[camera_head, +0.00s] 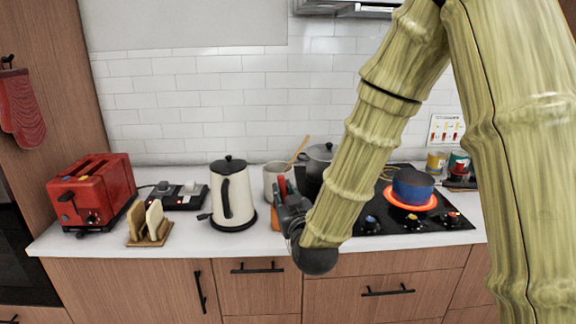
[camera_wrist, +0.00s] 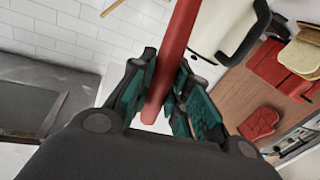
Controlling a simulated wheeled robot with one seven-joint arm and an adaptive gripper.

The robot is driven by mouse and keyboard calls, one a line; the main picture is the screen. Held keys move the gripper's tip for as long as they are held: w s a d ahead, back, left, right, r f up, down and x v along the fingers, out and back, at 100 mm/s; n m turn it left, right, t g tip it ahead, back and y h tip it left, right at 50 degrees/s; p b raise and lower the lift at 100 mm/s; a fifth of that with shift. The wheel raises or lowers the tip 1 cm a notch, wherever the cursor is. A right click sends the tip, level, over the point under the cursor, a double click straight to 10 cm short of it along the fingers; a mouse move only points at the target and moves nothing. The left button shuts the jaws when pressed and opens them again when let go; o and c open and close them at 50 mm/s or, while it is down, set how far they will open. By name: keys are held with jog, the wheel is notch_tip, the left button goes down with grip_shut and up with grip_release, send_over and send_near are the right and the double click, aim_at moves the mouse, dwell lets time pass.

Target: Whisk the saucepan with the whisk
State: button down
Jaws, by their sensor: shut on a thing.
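My gripper (camera_wrist: 158,98) is shut on a red handle (camera_wrist: 178,40), which I take to be the whisk's; its whisking end is not in view. In the head view my gripper (camera_head: 284,204) is over the counter between the kettle and the stove, partly hidden by my arm, with a bit of red (camera_head: 282,186) at its fingers. A blue pot (camera_head: 412,188), likely the saucepan, sits on a glowing orange-red burner at the right, apart from my gripper. A dark grey pot (camera_head: 319,153) stands at the back left of the stove, partly behind my arm.
A cream kettle (camera_head: 240,196) stands left of my gripper. A light utensil crock (camera_head: 274,180) with a wooden utensil is just behind it. A red toaster (camera_head: 95,190) and a bread rack (camera_head: 150,236) are farther left. The black stove (camera_head: 440,222) has knobs along its front.

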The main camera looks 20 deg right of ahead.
jog(key=s+a+f, duration=0.1)
jog(key=s+f, duration=0.1)
jog(key=f, duration=0.7)
jog(key=s+a+f, duration=0.2)
jog(key=f, duration=0.7)
jog(key=s+a+f+y, duration=0.1)
jog(key=s+a+f, duration=0.1)
jog(key=f, duration=0.7)
jog(key=shift+s+f, duration=0.3)
jog(key=shift+f, duration=0.05)
